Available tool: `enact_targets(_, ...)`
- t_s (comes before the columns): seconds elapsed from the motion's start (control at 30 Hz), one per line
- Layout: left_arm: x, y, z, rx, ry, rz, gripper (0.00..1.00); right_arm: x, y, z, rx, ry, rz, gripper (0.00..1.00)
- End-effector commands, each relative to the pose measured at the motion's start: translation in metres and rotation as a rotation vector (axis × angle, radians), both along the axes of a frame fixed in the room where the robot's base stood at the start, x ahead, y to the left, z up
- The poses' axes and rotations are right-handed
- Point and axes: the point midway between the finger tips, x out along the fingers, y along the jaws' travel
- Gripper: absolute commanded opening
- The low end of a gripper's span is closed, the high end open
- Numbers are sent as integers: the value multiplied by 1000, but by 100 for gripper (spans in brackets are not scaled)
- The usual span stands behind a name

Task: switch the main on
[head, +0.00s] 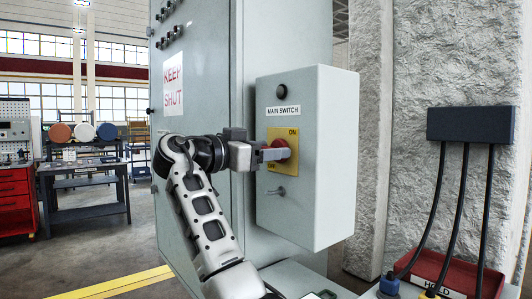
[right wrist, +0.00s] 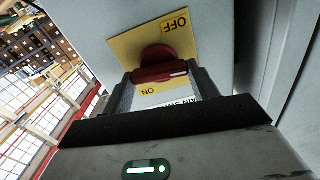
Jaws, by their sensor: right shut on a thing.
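The grey main switch box (head: 340,160) is mounted on a tall cabinet and carries a "MAIN SWITCH" label (head: 284,110). On its front is a yellow plate (head: 292,184) with ON at the top and OFF at the lower left. A red rotary handle (head: 281,149) sits on the plate. My right gripper (head: 272,154) is shut on the handle from the front. In the right wrist view the red handle (right wrist: 158,73) lies between the fingertips (right wrist: 160,80), with a white mark on it. I cannot tell which label the mark points to. My left gripper is out of view.
A dark round lamp (head: 281,90) is above the label, and a small metal latch (head: 277,190) is below the plate. A cabinet door with a "KEEP SHUT" sign (head: 173,83) stands left. A red tray (head: 455,275) and hanging black cables (head: 463,205) are at right.

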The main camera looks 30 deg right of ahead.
Motion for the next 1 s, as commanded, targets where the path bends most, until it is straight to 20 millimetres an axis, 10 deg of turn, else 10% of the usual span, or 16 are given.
enact_targets(1.0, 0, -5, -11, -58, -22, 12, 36, -4, 0, -3, 73, -936, -1, 36)
